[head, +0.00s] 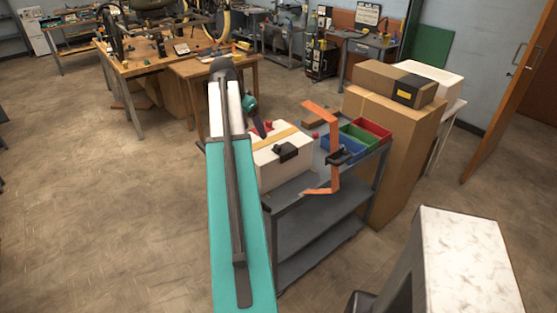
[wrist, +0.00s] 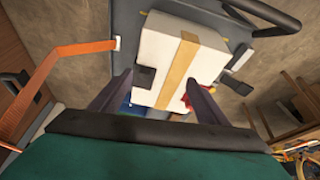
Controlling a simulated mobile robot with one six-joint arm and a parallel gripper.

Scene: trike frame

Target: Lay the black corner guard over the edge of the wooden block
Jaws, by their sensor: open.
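My gripper (head: 260,128) hangs over the far side of a pale block-shaped box (head: 273,172) with a tan band across its top. In the wrist view its two fingers (wrist: 158,78) are apart with nothing held between them, and the pale box (wrist: 205,65) lies beyond. A small black piece (head: 287,151), perhaps the corner guard, sits at the box's near top edge. It also shows at the left edge of the box in the wrist view (wrist: 146,77). Another black piece (wrist: 238,86) is at the box's right edge there. No plainly wooden block is clear.
The box stands on a grey cart (head: 318,233). An orange strap (head: 334,122) stands up beside it, with red (head: 372,130), green (head: 357,137) and blue (head: 340,146) bins behind. A tall cardboard box (head: 385,120) is at the right. Floor at left is clear.

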